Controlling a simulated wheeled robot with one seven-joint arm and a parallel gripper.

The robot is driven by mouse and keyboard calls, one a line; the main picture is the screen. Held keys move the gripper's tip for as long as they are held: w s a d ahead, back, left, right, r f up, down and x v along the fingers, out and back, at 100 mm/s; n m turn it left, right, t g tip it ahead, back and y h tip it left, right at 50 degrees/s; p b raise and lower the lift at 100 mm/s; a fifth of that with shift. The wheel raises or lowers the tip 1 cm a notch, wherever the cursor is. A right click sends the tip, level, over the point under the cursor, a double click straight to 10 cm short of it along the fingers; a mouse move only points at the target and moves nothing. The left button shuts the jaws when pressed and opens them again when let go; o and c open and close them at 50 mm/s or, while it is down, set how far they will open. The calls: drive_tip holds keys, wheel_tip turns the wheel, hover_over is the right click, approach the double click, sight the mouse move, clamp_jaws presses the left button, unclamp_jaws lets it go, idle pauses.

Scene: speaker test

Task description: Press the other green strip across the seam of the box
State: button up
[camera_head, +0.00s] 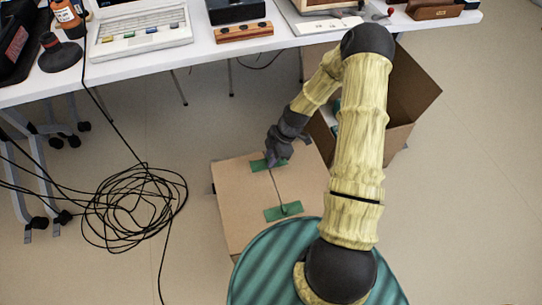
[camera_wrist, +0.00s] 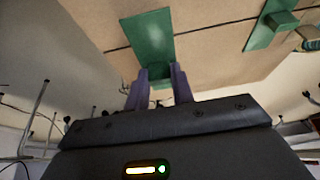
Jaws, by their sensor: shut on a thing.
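A closed brown cardboard box (camera_head: 240,200) sits on the floor, with a dark seam along its top. One green strip (camera_head: 283,211) lies across the seam at the near end; in the wrist view this strip (camera_wrist: 262,33) shows a raised green tab. The other green strip (camera_head: 257,165) is at the far end of the seam, under my gripper (camera_head: 273,160). In the wrist view this strip (camera_wrist: 148,38) spans the seam line, with its lower end at my fingertips (camera_wrist: 158,78). My gripper is shut on it. Whether the whole strip touches the cardboard I cannot tell.
An open cardboard box (camera_head: 412,100) stands to the right, behind my arm. A coil of black cable (camera_head: 130,205) lies on the floor at left. A white table (camera_head: 190,52) with devices runs along the back. Floor at far right is clear.

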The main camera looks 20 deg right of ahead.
drive_tip(key=shift+f+b, duration=1.2)
drive_tip(key=shift+f, duration=1.1)
drive_tip(key=o, duration=1)
drive_tip(key=shift+r, duration=0.1)
drive_tip(key=shift+r+p, duration=3.45)
drive_tip(key=shift+r, duration=0.5)
